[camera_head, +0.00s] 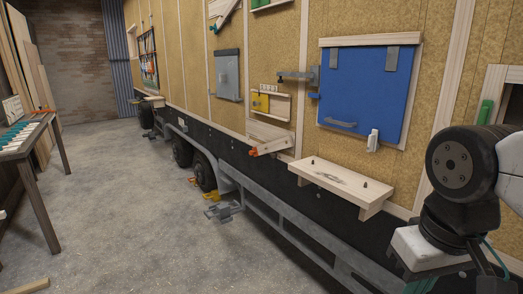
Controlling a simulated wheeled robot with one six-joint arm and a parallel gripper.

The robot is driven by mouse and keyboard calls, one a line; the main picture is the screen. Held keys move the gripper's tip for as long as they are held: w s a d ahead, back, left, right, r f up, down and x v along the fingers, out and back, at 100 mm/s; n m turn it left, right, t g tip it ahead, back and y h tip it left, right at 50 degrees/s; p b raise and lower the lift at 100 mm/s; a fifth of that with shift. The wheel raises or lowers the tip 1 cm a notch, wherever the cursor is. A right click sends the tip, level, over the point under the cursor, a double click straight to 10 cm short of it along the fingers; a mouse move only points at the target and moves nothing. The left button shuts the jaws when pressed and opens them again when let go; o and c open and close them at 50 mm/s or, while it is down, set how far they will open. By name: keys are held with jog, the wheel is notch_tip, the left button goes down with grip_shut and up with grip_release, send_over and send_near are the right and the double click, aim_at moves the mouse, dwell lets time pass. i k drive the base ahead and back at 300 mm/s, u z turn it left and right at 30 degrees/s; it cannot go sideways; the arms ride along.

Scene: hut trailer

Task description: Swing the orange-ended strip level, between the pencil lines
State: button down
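A pale wooden strip with an orange end (270,146) is on the trailer's side wall, left of the blue panel. It slopes, with its orange end low at the left and its other end higher at the right. A pale board (268,131) lies just above it. I cannot make out any pencil lines at this size. Part of my arm shows at the right edge, well to the right of the strip, but my gripper is not in view.
A blue hinged panel (361,95) with a grey handle is on the wall. A wooden shelf (339,181) juts out below it. A grey door (227,75) is farther left. A workbench (25,136) stands at far left. The concrete floor between is mostly clear.

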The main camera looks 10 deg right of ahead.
aim_at(285, 142)
jog(key=u, duration=0.3)
jog(key=i, duration=0.8)
jog(key=u, duration=0.5)
jog(key=i, duration=1.3)
jog(key=z, duration=0.65)
jog(key=i, duration=0.85)
jog(key=z, duration=0.45)
